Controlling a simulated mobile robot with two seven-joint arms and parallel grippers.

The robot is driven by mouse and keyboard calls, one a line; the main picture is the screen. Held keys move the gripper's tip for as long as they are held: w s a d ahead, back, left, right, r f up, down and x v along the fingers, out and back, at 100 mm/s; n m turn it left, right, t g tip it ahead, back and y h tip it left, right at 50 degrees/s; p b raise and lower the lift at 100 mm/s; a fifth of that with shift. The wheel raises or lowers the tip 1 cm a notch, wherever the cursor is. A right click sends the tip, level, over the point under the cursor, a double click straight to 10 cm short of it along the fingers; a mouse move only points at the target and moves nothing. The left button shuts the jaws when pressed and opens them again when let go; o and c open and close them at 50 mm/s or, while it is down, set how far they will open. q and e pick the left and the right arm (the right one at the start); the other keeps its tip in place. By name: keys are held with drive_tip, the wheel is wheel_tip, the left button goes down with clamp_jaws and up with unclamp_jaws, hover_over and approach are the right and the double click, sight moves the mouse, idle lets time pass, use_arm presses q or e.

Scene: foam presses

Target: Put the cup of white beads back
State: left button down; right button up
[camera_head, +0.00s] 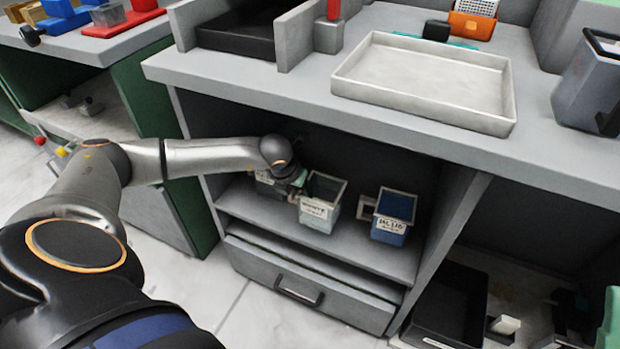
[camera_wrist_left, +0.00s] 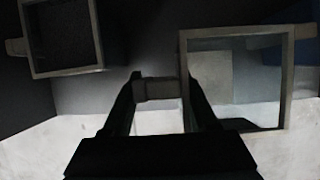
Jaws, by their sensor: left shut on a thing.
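A pale cup (camera_head: 319,214) with a square grey rim and a white label stands on the shelf under the counter; the label's print is too blurred to read surely. My left gripper (camera_head: 296,186) is at its left side. In the left wrist view my left gripper (camera_wrist_left: 160,82) is shut on the small grey handle (camera_wrist_left: 154,90) of the cup (camera_wrist_left: 184,75). The cup looks upright and at shelf level; whether it touches the shelf I cannot tell. Its beads cannot be made out clearly. My right gripper is out of view.
A blue labelled cup (camera_head: 391,232) stands to the right on the shelf. A darker cup (camera_head: 264,184) is at the left, partly hidden by my wrist. A drawer (camera_head: 300,283) lies below. A pale tray (camera_head: 425,80) sits on the counter above, whose edge overhangs my arm.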

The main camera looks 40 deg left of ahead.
use_arm(q)
drive_tip(key=w+f+b, duration=0.1)
drive_tip(key=w, duration=0.1)
drive_tip(key=w+a+f+b, duration=0.1)
drive_tip(key=w, duration=0.1)
drive_tip(key=w+f+b, duration=0.1)
drive_tip(key=w, duration=0.1)
drive_tip(key=shift+w+a+f+b, duration=0.2)
drive_tip(key=shift+a+f+b, duration=0.05)
drive_tip(key=shift+f+b, duration=0.1)
drive_tip(key=shift+r, duration=0.1)
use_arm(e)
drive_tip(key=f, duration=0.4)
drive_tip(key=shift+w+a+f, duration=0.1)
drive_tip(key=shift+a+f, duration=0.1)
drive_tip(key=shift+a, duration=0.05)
use_arm(q)
drive_tip(key=shift+c, duration=0.9)
unclamp_jaws()
drive_tip(key=p+v, duration=0.3)
drive_tip(key=v, duration=0.4)
drive_tip(key=shift+r+p, duration=0.25)
drive_tip(key=shift+p, duration=0.05)
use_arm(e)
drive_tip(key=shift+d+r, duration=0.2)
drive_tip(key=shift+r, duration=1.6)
use_arm(q)
drive_tip(key=shift+s, duration=0.15)
